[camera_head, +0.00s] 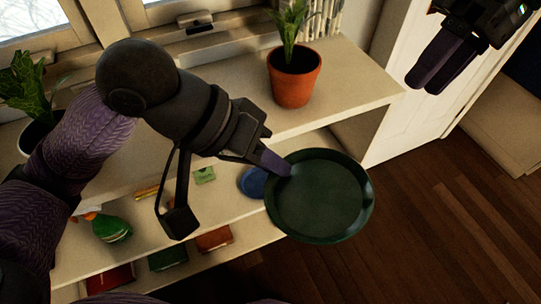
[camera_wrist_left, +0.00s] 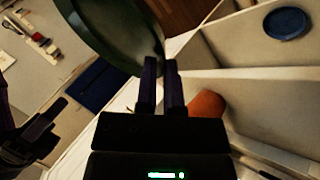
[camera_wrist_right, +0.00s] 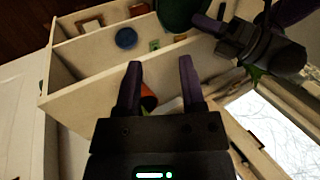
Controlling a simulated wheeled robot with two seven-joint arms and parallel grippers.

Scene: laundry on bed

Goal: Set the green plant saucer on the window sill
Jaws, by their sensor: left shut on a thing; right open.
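The green plant saucer (camera_head: 322,200) is round, dark green and shallow. My left gripper (camera_head: 283,166) is shut on its rim at the upper left and holds it in front of the shelf unit, roughly flat in the head view. The saucer also shows in the left wrist view (camera_wrist_left: 112,32) and at the top of the right wrist view (camera_wrist_right: 183,12). The window sill (camera_head: 235,86) is the pale top board of the shelf unit below the window. My right gripper (camera_head: 436,72) is open and empty, at the upper right by the white door.
A terracotta pot (camera_head: 294,86) with a plant stands on the sill. Another potted plant (camera_head: 32,100) stands at the left. A blue round dish (camera_head: 252,182) and a green-and-orange item (camera_head: 110,228) lie on the shelf below. Bare sill shows around the terracotta pot.

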